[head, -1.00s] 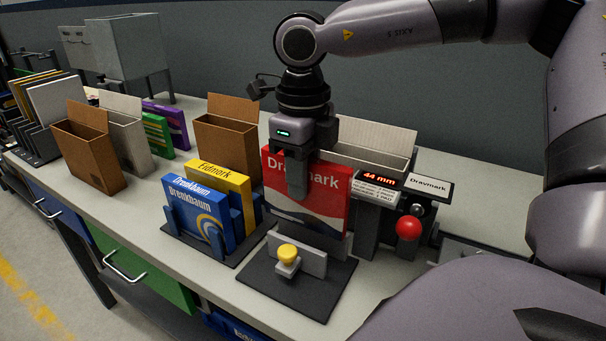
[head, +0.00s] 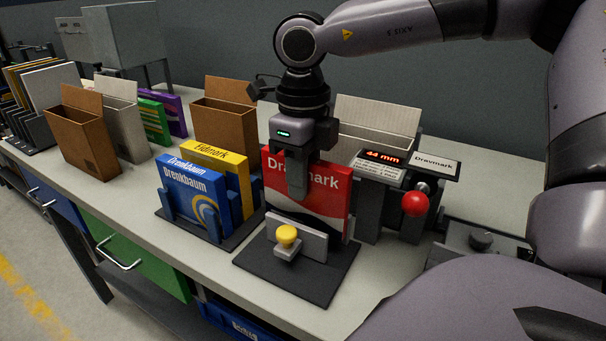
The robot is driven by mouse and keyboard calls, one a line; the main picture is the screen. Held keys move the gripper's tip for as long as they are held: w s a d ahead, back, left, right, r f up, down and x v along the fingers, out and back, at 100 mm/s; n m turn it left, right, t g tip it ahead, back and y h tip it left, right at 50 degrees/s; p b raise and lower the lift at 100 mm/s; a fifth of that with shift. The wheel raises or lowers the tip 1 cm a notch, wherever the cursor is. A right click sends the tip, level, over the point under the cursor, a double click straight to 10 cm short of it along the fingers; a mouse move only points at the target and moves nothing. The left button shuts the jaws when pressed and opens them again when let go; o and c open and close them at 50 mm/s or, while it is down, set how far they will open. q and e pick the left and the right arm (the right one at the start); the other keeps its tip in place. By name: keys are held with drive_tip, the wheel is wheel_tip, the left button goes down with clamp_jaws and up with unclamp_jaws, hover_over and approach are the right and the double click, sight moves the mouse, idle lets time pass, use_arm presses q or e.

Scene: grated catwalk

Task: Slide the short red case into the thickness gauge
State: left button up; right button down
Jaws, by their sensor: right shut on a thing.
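The red case (head: 325,210), marked "Draymark" with a white and dark band, stands upright at the thickness gauge (head: 297,240). The gauge has a dark base plate, a grey jaw plate with a yellow knob (head: 287,234), and a display (head: 383,157) reading "44 mm". My right gripper (head: 298,188) comes from above and is shut on the red case, one finger showing on its front face. The case's lower part is hidden behind the jaw plate; I cannot tell whether it touches the base. My left gripper is not in view.
Left of the gauge, a blue case (head: 192,197) and a yellow case (head: 236,170) stand in a dark rack. Open brown boxes (head: 83,140) and a white box (head: 372,118) stand behind. A red ball knob (head: 415,204) sticks out at the right.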

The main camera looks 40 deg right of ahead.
drive_tip(key=shift+f+b, duration=0.3)
drive_tip(key=shift+f, duration=0.15)
drive_tip(key=shift+f+b, duration=1.35)
drive_tip(key=shift+f, duration=0.05)
drive_tip(key=c, duration=0.5)
unclamp_jaws()
